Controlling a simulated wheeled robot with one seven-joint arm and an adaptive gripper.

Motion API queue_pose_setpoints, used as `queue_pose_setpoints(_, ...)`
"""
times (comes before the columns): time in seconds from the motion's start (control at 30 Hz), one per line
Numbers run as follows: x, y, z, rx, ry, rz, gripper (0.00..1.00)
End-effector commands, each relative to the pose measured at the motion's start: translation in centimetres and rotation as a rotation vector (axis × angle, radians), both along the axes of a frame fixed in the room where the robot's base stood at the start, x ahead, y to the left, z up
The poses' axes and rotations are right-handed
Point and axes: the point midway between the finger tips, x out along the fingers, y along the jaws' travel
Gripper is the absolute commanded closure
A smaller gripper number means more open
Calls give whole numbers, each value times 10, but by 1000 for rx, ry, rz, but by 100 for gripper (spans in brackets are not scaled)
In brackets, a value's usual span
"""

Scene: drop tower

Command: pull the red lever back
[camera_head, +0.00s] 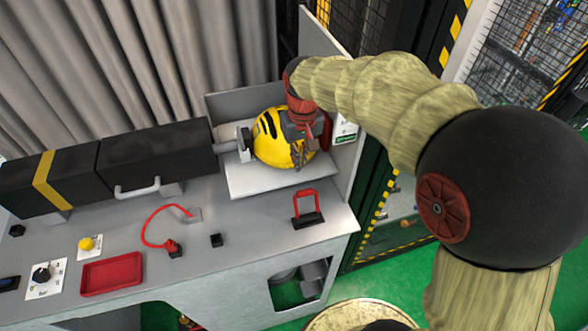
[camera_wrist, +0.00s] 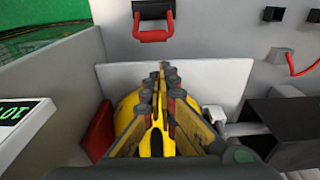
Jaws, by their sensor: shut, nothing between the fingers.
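The red lever (camera_head: 305,205) is a red U-shaped handle on a black base, on the grey bench top near its right front corner. In the wrist view the red lever (camera_wrist: 153,35) is at the top centre, beyond my fingertips and apart from them. My gripper (camera_head: 299,163) is shut and empty, pointing down over the yellow helmet (camera_head: 268,140) on its pale plate. In the wrist view my gripper (camera_wrist: 163,70) is in front of the helmet and hides much of it. I cannot tell whether it touches the helmet.
A black box-shaped unit (camera_head: 155,155) lies left of the helmet. A red cable (camera_head: 150,225), small black block (camera_head: 216,240), red tray (camera_head: 111,273) and yellow button (camera_head: 86,243) are on the bench. A grey upright panel (camera_head: 345,160) stands at right. Bench top between helmet plate and lever is clear.

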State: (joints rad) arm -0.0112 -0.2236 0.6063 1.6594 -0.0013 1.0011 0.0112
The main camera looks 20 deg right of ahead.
Motion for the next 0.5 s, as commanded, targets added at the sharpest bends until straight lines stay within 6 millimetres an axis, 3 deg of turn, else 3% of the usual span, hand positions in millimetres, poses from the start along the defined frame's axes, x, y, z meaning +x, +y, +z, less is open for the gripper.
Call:
queue_pose_setpoints(0.33,-1,0,-4,0,3,-1,100)
queue_pose_setpoints(0.5,0,0,-23,0,6,-1,100)
